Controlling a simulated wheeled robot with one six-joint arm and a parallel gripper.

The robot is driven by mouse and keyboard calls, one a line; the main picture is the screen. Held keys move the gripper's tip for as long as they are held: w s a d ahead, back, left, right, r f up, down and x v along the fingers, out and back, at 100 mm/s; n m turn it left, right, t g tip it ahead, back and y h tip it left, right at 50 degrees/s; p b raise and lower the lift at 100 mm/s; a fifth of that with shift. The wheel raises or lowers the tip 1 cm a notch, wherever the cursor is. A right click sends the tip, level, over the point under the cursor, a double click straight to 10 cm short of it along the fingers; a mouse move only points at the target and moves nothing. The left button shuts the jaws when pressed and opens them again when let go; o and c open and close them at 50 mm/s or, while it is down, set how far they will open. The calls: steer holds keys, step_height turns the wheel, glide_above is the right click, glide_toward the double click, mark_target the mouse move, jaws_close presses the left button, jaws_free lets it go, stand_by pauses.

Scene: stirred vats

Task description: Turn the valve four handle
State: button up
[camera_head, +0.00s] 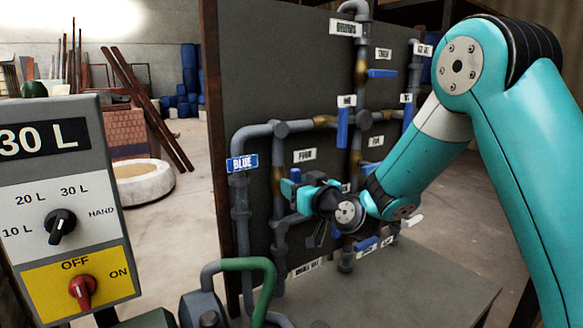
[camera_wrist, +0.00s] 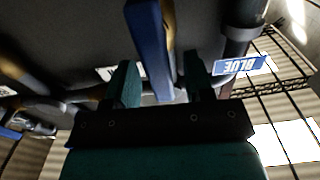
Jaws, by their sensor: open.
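The label reading FOUR (camera_head: 304,155) is on the dark panel, above and right of a brass valve body (camera_head: 277,181) on the left vertical pipe. My gripper (camera_head: 289,188) is at this valve and hides most of its handle in the head view. In the wrist view a long blue handle (camera_wrist: 149,40) runs between the two teal fingers of my gripper (camera_wrist: 161,77). The fingers are open, one on each side of the handle, with gaps visible. I cannot tell the exact depth of the handle between them.
A BLUE sign (camera_head: 242,163) hangs on the pipe to the left and also shows in the wrist view (camera_wrist: 240,65). Other blue handles (camera_head: 343,128) and grey pipes crowd the panel (camera_head: 270,60). A control box (camera_head: 62,195) and a green hose (camera_head: 250,264) stand in front.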

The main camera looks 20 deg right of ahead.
steer(key=shift+p+x, duration=0.45)
steer(key=shift+x, duration=1)
jaws_close()
